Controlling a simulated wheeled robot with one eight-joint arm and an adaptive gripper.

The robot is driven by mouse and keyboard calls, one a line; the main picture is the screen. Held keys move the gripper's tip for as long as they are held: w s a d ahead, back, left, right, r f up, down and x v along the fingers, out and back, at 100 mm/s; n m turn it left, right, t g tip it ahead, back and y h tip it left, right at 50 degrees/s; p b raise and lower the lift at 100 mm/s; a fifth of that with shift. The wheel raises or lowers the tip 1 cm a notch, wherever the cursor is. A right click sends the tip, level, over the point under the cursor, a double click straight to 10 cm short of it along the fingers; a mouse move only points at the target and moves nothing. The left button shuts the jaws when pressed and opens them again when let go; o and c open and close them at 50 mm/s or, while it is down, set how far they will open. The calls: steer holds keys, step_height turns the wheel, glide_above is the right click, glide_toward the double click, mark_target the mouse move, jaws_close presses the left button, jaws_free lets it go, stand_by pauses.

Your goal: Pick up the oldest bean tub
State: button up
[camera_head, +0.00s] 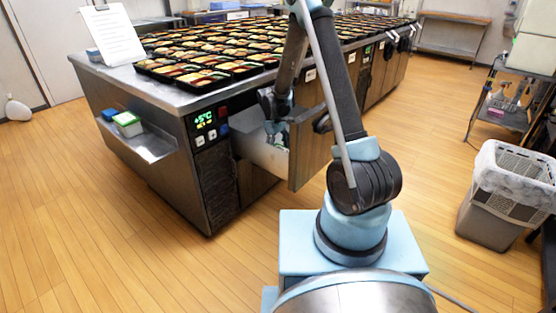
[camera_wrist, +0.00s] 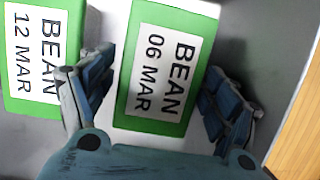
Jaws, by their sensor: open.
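In the wrist view, a bean tub labelled "BEAN 06 MAR" (camera_wrist: 161,68) with a green-edged white label lies between the open fingers of my gripper (camera_wrist: 155,108). A second bean tub labelled "BEAN 12 MAR" (camera_wrist: 35,52) lies to its left, partly cut off by the frame edge and partly behind the left finger. In the head view, my gripper (camera_head: 276,128) reaches down into the open drawer (camera_head: 262,152) of the counter. The tubs are mostly hidden there by the arm and the drawer. I cannot tell whether the fingers touch the tub.
The counter (camera_head: 130,82) carries many filled bento trays (camera_head: 205,78). The drawer's wooden front (camera_head: 308,155) stands out toward my base. A side shelf (camera_head: 140,141) holds small boxes. A grey bin (camera_head: 508,190) stands at the right.

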steer(key=c, duration=1.1)
